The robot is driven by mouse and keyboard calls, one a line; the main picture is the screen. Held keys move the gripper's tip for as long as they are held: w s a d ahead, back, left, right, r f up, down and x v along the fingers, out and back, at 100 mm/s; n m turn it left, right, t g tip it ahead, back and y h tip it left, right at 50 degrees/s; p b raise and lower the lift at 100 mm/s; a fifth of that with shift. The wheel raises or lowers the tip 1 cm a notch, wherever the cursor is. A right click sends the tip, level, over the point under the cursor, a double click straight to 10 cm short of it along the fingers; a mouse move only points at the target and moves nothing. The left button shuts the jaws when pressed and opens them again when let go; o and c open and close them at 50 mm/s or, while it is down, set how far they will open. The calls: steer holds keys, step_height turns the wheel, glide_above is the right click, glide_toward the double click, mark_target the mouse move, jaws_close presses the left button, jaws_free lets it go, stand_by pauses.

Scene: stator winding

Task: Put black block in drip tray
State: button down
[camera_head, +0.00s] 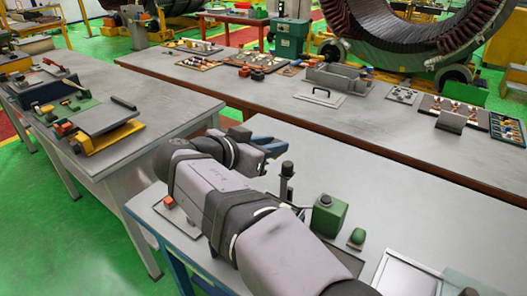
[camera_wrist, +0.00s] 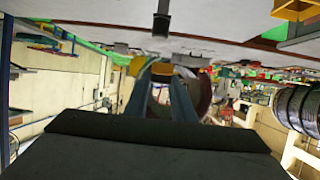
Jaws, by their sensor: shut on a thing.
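My gripper (camera_head: 270,145) is in the head view above the back edge of the near table, at the end of my folded arm. Its two blue fingers also show in the wrist view (camera_wrist: 161,80), close together at the tips. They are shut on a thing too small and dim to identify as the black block. A black upright piece (camera_head: 286,182) stands on the near table, below and right of the gripper. It also shows in the wrist view (camera_wrist: 162,19). A shallow, light-rimmed tray (camera_head: 379,284) lies at the near table's front right; I cannot tell whether it is the drip tray.
A green box (camera_head: 328,215) and a smaller green piece (camera_head: 357,238) stand right of my arm. A red-topped piece (camera_head: 168,202) is left of it. The back table (camera_head: 400,140) holds a grey bin (camera_head: 338,78) and tool trays. Its front is mostly clear.

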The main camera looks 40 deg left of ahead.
steer(key=s+d+f+m+g+h+b, duration=0.1)
steer(key=d+f+m+h, duration=0.1)
steer(key=d+f, duration=0.6)
steer(key=s+d+f+m+h+b, duration=0.1)
steer(key=s+d+f+m+h, duration=0.1)
steer(key=d+f, duration=0.7)
steer(key=d+m+h, duration=0.1)
steer(key=d+h, duration=0.1)
steer(key=d, duration=0.4)
steer(key=shift+f+m+g+b, duration=0.25)
steer(key=shift+m+g+b, duration=0.05)
steer(key=shift+g, duration=0.1)
steer(key=shift+f, duration=0.1)
steer(key=shift+f+b, duration=0.4)
steer(key=shift+f, duration=1.45)
steer(key=shift+f+b, duration=1.4)
steer(key=shift+b, duration=1.25)
